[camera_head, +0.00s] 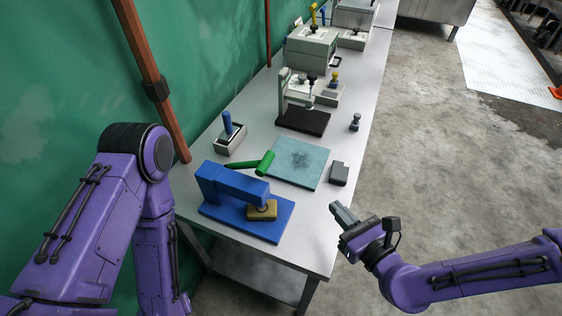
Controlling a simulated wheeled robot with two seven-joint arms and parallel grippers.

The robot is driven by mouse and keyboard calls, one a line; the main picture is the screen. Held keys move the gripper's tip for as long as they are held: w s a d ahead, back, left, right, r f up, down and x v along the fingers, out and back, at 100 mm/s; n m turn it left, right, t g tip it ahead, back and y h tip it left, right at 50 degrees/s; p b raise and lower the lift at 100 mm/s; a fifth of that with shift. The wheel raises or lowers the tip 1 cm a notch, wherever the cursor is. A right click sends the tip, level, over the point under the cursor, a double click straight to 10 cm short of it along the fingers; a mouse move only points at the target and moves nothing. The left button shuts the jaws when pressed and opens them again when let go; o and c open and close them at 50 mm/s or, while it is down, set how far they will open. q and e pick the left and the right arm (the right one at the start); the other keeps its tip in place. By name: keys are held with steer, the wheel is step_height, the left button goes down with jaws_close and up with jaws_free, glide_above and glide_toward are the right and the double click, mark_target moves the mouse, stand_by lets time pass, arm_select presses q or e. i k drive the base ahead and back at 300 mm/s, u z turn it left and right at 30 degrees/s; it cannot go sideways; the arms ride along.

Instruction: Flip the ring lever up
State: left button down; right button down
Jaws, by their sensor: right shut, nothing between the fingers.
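I cannot tell for sure which thing is the ring lever. A grey box with an upright blue handle (228,124) stands on the left side of the table. Small yellow (313,12) and blue levers show at the far end, too small to make out a ring. My right gripper (340,211) is shut and empty. It is off the table's right edge, near the front, apart from these things. My left arm is at the left, and its gripper is out of view.
The grey table (343,145) holds a blue press (232,190) with a yellow block, a green hammer (265,163), a teal mat (317,177), a grey block (339,173), a stand with a dark base (303,122) and pale machines (311,50). Open floor lies right.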

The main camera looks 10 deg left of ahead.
mark_target(262, 166)
steer(key=u, duration=2.55)
steer(key=k, duration=1.6)
steer(key=z, duration=1.25)
steer(key=i, duration=1)
